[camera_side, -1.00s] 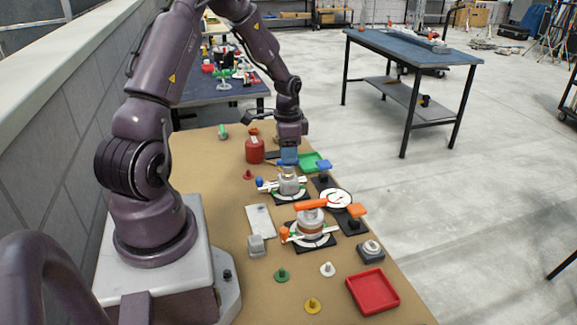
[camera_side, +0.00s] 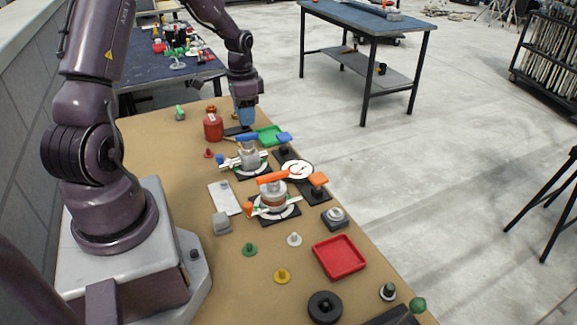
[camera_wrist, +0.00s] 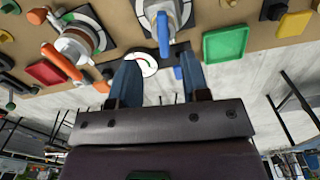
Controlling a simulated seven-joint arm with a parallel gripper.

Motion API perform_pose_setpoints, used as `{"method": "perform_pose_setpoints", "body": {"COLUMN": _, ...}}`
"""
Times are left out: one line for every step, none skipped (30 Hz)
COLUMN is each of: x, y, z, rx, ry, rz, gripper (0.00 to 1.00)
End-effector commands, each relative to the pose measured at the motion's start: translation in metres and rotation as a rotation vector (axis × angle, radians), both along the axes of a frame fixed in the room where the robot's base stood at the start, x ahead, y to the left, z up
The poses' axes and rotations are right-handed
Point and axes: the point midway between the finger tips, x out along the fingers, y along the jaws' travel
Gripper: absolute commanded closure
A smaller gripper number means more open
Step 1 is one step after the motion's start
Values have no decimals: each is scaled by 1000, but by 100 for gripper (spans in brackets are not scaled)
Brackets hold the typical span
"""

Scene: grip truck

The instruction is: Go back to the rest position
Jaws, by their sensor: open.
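My gripper (camera_side: 245,117) has blue fingers that point down above the far end of the bench. It is clear of the blue-handled valve (camera_side: 249,157), which stands just below and nearer the camera in the side view. In the wrist view, the two fingers of my gripper (camera_wrist: 157,75) are spread apart with nothing between them. The blue handle (camera_wrist: 164,34) shows beyond the fingertips there. The orange-handled valve (camera_side: 273,197) stands nearer the camera on the bench.
A red canister (camera_side: 213,128) stands left of my gripper. A green tray (camera_side: 269,135) lies to its right, and a red tray (camera_side: 338,257) lies nearer. A white dial (camera_side: 297,171) and small coloured pegs occupy the bench. Open floor lies right of it.

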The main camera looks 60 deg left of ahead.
Motion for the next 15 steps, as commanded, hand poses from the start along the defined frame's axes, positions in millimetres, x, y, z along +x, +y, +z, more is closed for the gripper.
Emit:
{"method": "perform_pose_setpoints", "body": {"x": -8, "y": -8, "z": -5, "rx": -26, "ry": 27, "rz": 57, "gripper": 57}}
{"method": "perform_pose_setpoints", "body": {"x": -15, "y": -11, "z": -4, "rx": -32, "ry": 41, "rz": 102, "gripper": 57}}
{"method": "perform_pose_setpoints", "body": {"x": -21, "y": -17, "z": 4, "rx": -29, "ry": 53, "rz": 156, "gripper": 57}}
{"method": "perform_pose_setpoints", "body": {"x": -23, "y": -23, "z": 10, "rx": -24, "ry": 57, "rz": 185, "gripper": 57}}
{"method": "perform_pose_setpoints", "body": {"x": -25, "y": -28, "z": 16, "rx": -18, "ry": 60, "rz": 206, "gripper": 57}}
{"method": "perform_pose_setpoints", "body": {"x": -27, "y": -36, "z": 25, "rx": -7, "ry": 60, "rz": 232, "gripper": 57}}
{"method": "perform_pose_setpoints", "body": {"x": -28, "y": -42, "z": 32, "rx": 1, "ry": 60, "rz": 251, "gripper": 57}}
{"method": "perform_pose_setpoints", "body": {"x": -29, "y": -49, "z": 39, "rx": 10, "ry": 59, "rz": 267, "gripper": 57}}
{"method": "perform_pose_setpoints", "body": {"x": -30, "y": -58, "z": 49, "rx": 23, "ry": 52, "rz": 286, "gripper": 57}}
{"method": "perform_pose_setpoints", "body": {"x": -31, "y": -65, "z": 57, "rx": 34, "ry": 45, "rz": 300, "gripper": 57}}
{"method": "perform_pose_setpoints", "body": {"x": -33, "y": -73, "z": 65, "rx": 43, "ry": 37, "rz": 314, "gripper": 57}}
{"method": "perform_pose_setpoints", "body": {"x": -35, "y": -85, "z": 76, "rx": 56, "ry": 23, "rz": 329, "gripper": 57}}
{"method": "perform_pose_setpoints", "body": {"x": -36, "y": -94, "z": 84, "rx": 65, "ry": 10, "rz": 339, "gripper": 57}}
{"method": "perform_pose_setpoints", "body": {"x": -38, "y": -103, "z": 93, "rx": 74, "ry": -6, "rz": 348, "gripper": 57}}
{"method": "perform_pose_setpoints", "body": {"x": -41, "y": -117, "z": 104, "rx": 83, "ry": -30, "rz": 358, "gripper": 57}}
